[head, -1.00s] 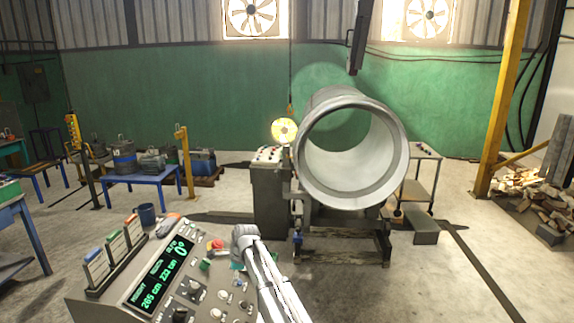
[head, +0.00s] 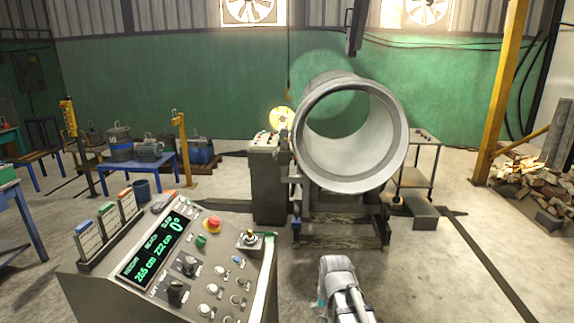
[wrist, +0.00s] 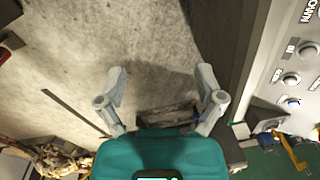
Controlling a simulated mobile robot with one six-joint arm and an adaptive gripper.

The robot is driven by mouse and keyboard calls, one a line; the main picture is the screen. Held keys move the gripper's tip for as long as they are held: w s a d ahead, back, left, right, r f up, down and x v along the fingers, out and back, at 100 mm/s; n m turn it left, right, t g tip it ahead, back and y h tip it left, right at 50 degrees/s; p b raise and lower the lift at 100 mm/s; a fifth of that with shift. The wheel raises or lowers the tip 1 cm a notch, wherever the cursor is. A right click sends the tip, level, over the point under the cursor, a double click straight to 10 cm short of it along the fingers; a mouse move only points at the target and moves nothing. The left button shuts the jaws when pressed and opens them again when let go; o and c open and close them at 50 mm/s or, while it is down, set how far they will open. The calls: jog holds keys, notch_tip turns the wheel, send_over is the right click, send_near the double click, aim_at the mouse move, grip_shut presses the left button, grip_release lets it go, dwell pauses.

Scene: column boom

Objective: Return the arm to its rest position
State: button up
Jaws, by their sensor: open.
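My gripper (wrist: 161,76) is open in the wrist view, its two grey fingers spread wide with nothing between them. Bare concrete floor lies beyond the fingers. In the head view my white arm (head: 341,287) shows at the bottom, right of the control console (head: 190,262) and apart from it. The fingers cannot be made out there. In the wrist view the console panel (wrist: 288,78) with its white knobs is at the right, beside the right finger.
A large grey pipe (head: 350,135) rests on a stand ahead, with a grey control cabinet (head: 267,185) at its left. A blue table (head: 140,166) stands at left. Firewood (head: 535,185) is piled at right.

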jog(key=s+d+f+n+b, duration=0.1)
jog(key=s+d+f+n, duration=0.1)
jog(key=s+d, duration=0.4)
jog(key=shift+s+f+n+h+b, duration=0.2)
jog(key=shift+s+n+h+b, duration=0.15)
jog(key=shift+s+n, duration=0.3)
jog(key=shift+a, duration=0.1)
dwell(0.5)
